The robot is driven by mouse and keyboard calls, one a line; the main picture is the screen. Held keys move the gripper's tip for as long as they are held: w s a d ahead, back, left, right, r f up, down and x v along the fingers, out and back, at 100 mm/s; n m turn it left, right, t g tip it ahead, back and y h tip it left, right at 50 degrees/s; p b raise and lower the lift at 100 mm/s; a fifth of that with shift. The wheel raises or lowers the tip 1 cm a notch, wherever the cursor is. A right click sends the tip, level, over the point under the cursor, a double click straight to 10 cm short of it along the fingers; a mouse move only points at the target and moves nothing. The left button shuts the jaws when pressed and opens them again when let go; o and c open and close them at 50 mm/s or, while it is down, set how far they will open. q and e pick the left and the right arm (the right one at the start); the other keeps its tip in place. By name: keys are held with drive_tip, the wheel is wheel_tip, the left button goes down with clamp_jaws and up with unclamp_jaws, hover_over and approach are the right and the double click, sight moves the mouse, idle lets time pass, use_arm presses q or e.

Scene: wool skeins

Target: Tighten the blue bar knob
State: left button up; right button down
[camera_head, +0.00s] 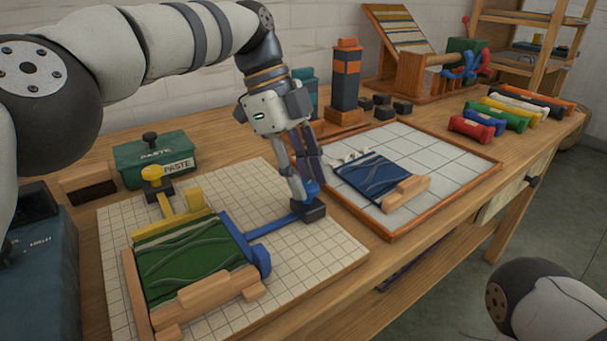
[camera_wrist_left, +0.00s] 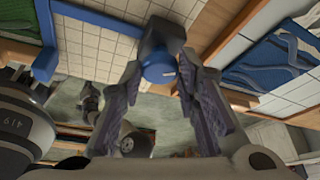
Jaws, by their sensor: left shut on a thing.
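The blue bar knob (camera_head: 311,190) sits on a dark block at the right end of the blue bar (camera_head: 276,226). My left gripper (camera_head: 307,188) comes down on it from above, with its fingers closed around the knob. In the left wrist view the round blue knob (camera_wrist_left: 160,66) shows between the two finger pads, with a pale mark on its rim. The blue bar runs left to a blue clamp piece (camera_head: 258,258) beside a green cloth (camera_head: 188,260) on the gridded board (camera_head: 318,252). The right gripper is out of view; only part of my right arm shows at lower right.
A yellow knob (camera_head: 153,173) and yellow bar stand on the same board's left side. A green paste box (camera_head: 152,157) is behind it. A wood-framed tiled tray (camera_head: 447,164) with a blue cloth (camera_head: 372,176) lies close to the right. Coloured skeins (camera_head: 505,114) lie farther right.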

use_arm(q)
drive_tip(key=shift+s+f, duration=0.1)
drive_tip(key=shift+f, duration=0.05)
drive_tip(key=o, duration=1.1)
drive_tip(key=shift+o, duration=0.2)
